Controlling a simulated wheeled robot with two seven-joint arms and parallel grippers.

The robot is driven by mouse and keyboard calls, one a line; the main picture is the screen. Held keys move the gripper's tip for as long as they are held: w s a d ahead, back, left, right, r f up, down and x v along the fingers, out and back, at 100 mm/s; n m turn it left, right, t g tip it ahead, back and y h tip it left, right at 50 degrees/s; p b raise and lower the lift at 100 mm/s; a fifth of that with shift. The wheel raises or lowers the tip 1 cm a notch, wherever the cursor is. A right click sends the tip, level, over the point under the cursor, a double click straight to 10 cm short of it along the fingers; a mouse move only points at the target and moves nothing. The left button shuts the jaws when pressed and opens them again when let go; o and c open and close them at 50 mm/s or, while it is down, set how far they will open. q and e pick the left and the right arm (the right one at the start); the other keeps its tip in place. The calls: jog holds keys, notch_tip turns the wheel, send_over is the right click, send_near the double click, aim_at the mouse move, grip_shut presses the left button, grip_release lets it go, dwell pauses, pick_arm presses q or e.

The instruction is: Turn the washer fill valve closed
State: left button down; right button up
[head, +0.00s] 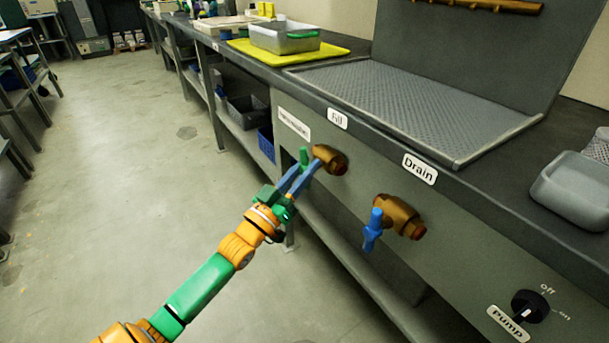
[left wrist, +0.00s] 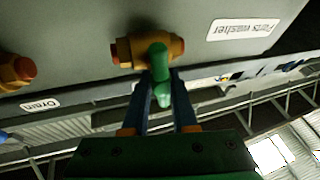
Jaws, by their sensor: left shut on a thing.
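The fill valve (head: 330,159) is a brass fitting on the washer's front panel, below the Fill label (head: 338,119). It also shows in the left wrist view (left wrist: 126,52). Its green handle (left wrist: 159,60) lies between the two blue fingers of my left gripper (head: 306,168), which is shut on it. In the head view the fingers partly cover the handle (head: 304,156), so its exact angle is hard to tell. My left arm reaches in from the lower left. My right gripper is not in view.
The brass drain valve (head: 400,214), its blue handle (head: 373,230) hanging down, juts out to the right. The pump knob (head: 529,305) is at the lower right. A shelf with bins (head: 248,112) is under the counter. The floor (head: 110,150) at the left is clear.

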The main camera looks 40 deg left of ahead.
pick_arm(q)
jog(key=shift+f+m, duration=0.25)
jog(key=shift+m, duration=0.15)
jog(key=shift+r+m+h+b, duration=0.1)
jog(key=shift+m+h+b, duration=0.45)
jog(key=shift+m, duration=0.35)
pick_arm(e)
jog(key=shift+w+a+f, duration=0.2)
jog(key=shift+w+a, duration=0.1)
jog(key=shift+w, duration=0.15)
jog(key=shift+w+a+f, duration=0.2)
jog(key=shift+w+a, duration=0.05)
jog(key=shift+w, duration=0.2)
pick_arm(q)
jog(key=shift+h, duration=0.25)
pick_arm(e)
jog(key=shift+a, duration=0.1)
pick_arm(q)
jog(key=c, duration=0.7)
grip_release()
